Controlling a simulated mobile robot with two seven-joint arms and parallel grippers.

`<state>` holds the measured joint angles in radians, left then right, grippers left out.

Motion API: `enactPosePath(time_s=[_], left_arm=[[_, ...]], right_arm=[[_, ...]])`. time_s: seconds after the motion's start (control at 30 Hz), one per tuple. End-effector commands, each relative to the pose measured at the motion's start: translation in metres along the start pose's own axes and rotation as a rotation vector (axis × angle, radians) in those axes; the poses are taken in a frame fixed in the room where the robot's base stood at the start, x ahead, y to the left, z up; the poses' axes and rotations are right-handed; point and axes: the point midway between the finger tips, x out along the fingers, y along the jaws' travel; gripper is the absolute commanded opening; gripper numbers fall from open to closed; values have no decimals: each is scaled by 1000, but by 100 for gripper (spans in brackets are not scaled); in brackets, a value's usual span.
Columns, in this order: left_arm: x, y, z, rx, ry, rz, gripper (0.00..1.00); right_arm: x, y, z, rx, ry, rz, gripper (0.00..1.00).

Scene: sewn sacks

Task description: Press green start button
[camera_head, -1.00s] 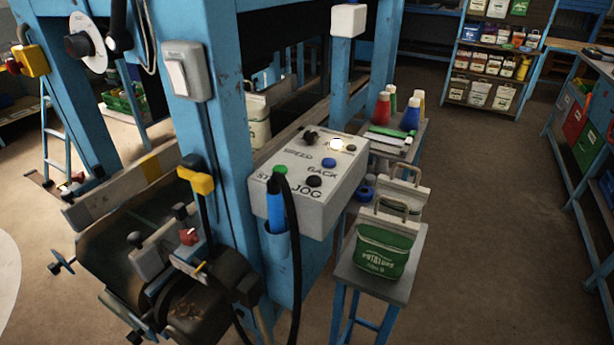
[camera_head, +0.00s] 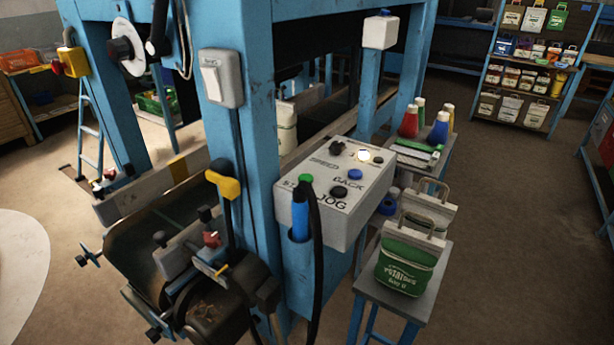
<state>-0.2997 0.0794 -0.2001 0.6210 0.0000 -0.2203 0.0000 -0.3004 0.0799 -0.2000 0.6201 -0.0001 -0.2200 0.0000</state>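The green start button (camera_head: 306,179) sits at the near left corner of the grey control box (camera_head: 340,215). The box is fixed to a blue machine frame. A black cable and a blue-handled tool (camera_head: 300,216) stand just in front of the button and hide part of its label. The box top also carries a blue button (camera_head: 355,174), a black button (camera_head: 339,191) by the word JOG, a dark knob (camera_head: 337,148) and a lit white lamp (camera_head: 363,155). Neither of my grippers shows in the head view.
A grey stool (camera_head: 398,295) with green and white sacks (camera_head: 405,268) stands right of the box. A side table behind holds red, green and blue bottles (camera_head: 408,122). A blue post (camera_head: 237,160) rises left of the box. Open floor (camera_head: 510,230) lies to the right.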

Motion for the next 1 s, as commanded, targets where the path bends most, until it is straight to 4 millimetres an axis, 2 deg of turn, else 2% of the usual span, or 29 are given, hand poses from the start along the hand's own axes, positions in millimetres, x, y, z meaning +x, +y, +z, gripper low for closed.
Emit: enactPosePath(time_s=[0.13,0.57,1.0], left_arm=[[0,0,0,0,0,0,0],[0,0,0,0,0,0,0],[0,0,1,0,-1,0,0]], right_arm=[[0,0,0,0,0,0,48],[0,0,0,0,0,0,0],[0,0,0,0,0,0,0]])
